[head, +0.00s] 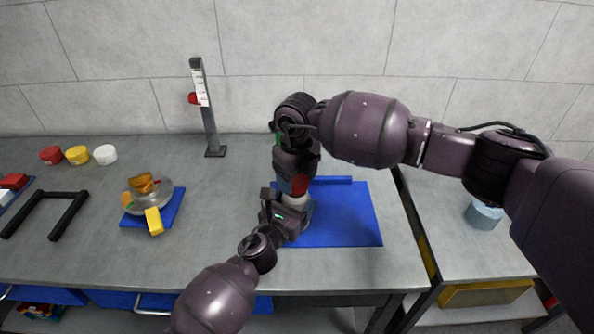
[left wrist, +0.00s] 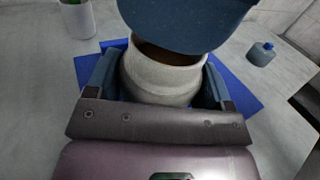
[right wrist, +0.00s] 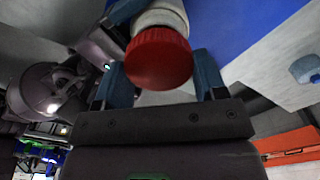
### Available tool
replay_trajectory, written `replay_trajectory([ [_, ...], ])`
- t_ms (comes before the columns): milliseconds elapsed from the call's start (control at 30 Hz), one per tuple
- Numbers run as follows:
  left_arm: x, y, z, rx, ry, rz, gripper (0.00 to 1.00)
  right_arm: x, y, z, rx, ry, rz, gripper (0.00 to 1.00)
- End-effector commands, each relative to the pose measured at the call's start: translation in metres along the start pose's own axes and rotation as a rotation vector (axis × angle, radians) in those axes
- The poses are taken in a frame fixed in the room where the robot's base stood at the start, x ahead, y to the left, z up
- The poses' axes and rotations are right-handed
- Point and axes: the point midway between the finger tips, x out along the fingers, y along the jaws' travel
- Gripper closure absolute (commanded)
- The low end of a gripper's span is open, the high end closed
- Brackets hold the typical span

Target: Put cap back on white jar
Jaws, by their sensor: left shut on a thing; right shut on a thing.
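The white jar (left wrist: 160,82) stands upright over the blue mat in the left wrist view, its dark brownish mouth partly showing. My left gripper (left wrist: 158,88) is shut around the jar, one finger on each side; in the head view it (head: 285,212) comes from the front. The red cap (right wrist: 158,58) is between the fingers of my right gripper (right wrist: 160,78), with the white jar's body beyond it. In the head view the cap (head: 299,184) is above the jar (head: 297,200). A dark blue finger of my right gripper covers the far side of the mouth in the left wrist view.
The blue mat (head: 350,218) has bare room right of the jar. A black post (head: 208,115) with a red slider stands behind left. Left are a glass dish (head: 150,200), a black frame (head: 45,212) and small pots (head: 78,155). A blue bottle (head: 484,214) stands on the right bench.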

Motion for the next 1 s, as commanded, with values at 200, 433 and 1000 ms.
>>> replay_trajectory([
  [200, 0.0, 0.0, 0.0, 0.0, 0.001, 0.0, 0.68, -0.001, 0.0, 0.0, 0.0, -0.001, 0.0, 0.57],
  [433, 0.0, 0.0, 0.0, 0.0, 0.001, 0.0, 0.68, 0.0, 0.0, 0.0, 0.001, -0.001, 0.0, 0.57],
  [1000, 0.0, 0.0, 0.0, 0.0, 0.001, 0.0, 0.68, 0.017, 0.0, 0.0, 0.001, -0.001, 0.0, 0.57],
])
